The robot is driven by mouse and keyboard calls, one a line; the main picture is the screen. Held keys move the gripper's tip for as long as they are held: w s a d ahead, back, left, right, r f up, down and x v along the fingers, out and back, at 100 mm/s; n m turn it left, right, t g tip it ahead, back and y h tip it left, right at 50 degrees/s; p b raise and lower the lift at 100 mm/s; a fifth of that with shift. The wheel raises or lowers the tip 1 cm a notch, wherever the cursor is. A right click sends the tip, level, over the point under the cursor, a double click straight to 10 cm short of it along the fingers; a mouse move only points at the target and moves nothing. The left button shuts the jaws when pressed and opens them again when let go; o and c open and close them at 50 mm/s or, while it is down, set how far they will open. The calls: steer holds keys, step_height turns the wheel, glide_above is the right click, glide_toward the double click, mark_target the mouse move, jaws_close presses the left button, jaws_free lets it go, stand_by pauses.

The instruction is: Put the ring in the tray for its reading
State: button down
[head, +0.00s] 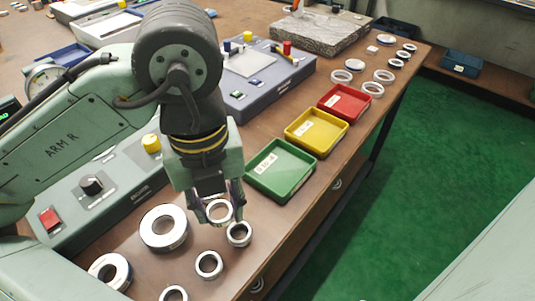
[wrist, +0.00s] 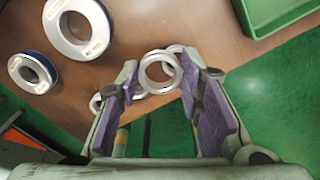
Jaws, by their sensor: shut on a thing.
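My gripper (head: 220,208) is shut on a small silver ring (head: 218,221), held above the wooden bench near its front edge. In the wrist view the ring (wrist: 160,90) sits between the purple-padded fingertips (wrist: 160,80). Green (head: 287,164), yellow (head: 322,130) and red (head: 350,101) trays stand in a row along the bench edge, each with a white label too small to read. The held ring is in front of and to the left of the green tray, outside it. A green tray corner (wrist: 275,25) shows in the wrist view. The trays look empty.
Loose small rings (head: 209,275) lie below and around my gripper, one (head: 239,241) close beside it. Two larger rings (head: 180,238) lie to the left. A dial gauge (head: 42,78), control boxes (head: 275,92) and a stone slab (head: 318,38) stand farther back.

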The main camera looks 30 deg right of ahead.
steer(key=p, duration=0.2)
glide_above(278, 172)
steer(key=shift+s+f, duration=0.15)
steer(key=shift+f, duration=2.35)
steer(key=shift+f, duration=0.2)
steer(key=c, duration=1.1)
jaws_free()
steer(key=shift+r, duration=0.1)
step_height(278, 172, up, 12)
steer(key=shift+r, duration=0.15)
